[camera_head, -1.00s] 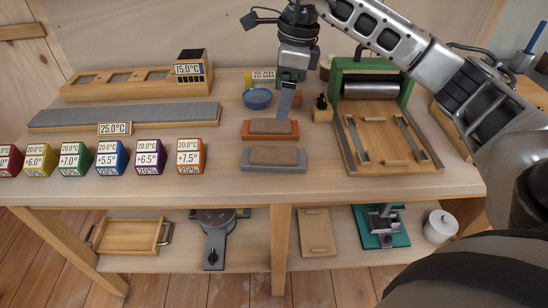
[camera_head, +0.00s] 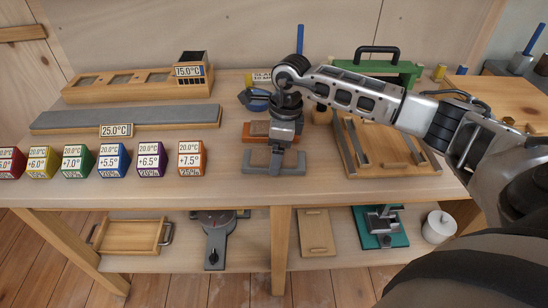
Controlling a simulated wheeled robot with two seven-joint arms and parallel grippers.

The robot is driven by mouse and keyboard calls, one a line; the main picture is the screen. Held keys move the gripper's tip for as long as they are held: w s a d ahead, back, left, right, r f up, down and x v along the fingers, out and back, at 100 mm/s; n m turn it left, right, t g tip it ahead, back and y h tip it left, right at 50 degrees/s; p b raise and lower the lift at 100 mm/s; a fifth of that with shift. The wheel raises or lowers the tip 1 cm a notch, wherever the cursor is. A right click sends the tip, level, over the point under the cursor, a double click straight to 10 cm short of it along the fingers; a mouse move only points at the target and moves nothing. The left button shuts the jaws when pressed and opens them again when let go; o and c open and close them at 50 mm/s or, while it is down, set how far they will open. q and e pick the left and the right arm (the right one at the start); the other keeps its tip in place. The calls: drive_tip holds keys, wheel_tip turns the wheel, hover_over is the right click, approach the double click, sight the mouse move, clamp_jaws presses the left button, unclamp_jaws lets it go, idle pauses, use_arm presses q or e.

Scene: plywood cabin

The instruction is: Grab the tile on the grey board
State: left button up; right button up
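The grey board (camera_head: 286,171) lies on the bench top near its front edge. The brown tile on it (camera_head: 257,158) is largely covered by my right gripper (camera_head: 276,159), and only small parts show. My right gripper points down over the middle of this board, at the tile. Its fingertips are too small and too hidden to tell whether they are open or shut on the tile. My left gripper is not in view.
Just behind is an orange board (camera_head: 252,138) with another brown tile (camera_head: 259,128). A wooden tray (camera_head: 384,165) with a green-framed press (camera_head: 400,68) stands to the right. Several coloured cubes line the left front. A long grey slab (camera_head: 75,120) lies behind them.

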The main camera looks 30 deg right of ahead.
drive_tip(key=shift+w+f, duration=0.1)
drive_tip(key=shift+f, duration=0.5)
drive_tip(key=c, duration=1.2)
drive_tip(key=shift+r, duration=0.1)
